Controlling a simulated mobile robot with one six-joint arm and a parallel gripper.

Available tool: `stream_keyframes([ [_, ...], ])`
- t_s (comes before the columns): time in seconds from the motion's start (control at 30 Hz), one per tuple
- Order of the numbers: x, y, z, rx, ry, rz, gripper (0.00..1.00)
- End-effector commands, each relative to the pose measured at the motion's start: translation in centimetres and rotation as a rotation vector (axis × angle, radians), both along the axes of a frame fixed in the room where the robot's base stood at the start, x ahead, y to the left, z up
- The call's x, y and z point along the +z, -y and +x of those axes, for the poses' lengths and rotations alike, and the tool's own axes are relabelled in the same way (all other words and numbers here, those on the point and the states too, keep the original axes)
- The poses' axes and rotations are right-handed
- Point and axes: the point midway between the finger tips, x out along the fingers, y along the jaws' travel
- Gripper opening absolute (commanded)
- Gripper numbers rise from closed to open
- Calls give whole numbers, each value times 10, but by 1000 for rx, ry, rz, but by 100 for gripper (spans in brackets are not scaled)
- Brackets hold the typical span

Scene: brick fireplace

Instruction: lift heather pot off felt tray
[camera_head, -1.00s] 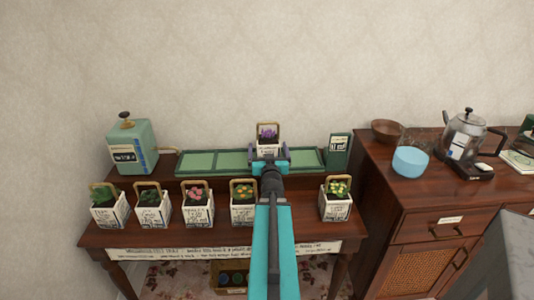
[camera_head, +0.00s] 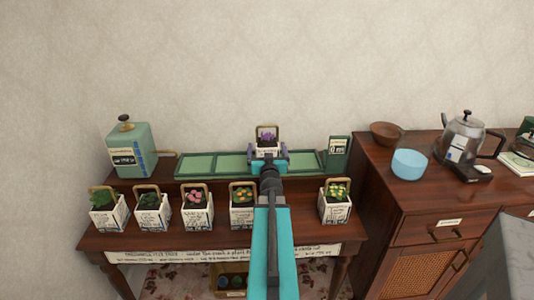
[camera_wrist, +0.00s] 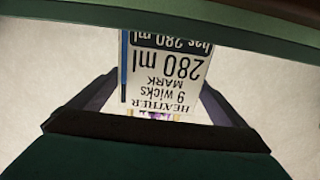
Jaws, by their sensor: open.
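The heather pot (camera_head: 267,151), white with purple flowers and a tan handle, is at the long green felt tray (camera_head: 232,163) in the head view. My gripper (camera_head: 268,157) is open in front of it, with a finger at each side. In the wrist view, the pot's upside-down label (camera_wrist: 170,75) reads HEATHER and 280 ml. It lies between the spread fingers of my gripper (camera_wrist: 158,98), with gaps visible beside it. My gripper hides the pot's base in the head view, so I cannot tell whether it touches the tray.
Several other potted plants stand along the front shelf, including a yellow-flowered pot (camera_head: 335,203) at right. A green canister (camera_head: 130,148) stands left, and a small green box (camera_head: 337,153) right. A blue bowl (camera_head: 409,164) and kettle (camera_head: 462,137) occupy the cabinet. Wall is behind.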

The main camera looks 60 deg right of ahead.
Motion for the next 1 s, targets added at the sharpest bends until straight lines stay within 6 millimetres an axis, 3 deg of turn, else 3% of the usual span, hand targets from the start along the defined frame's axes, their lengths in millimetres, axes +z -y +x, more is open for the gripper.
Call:
stream_keyframes([
  [0.37, 0, 2, 2, 1, 0, 0, 96],
  [1.0, -2, 39, 27, 2, 0, 0, 96],
])
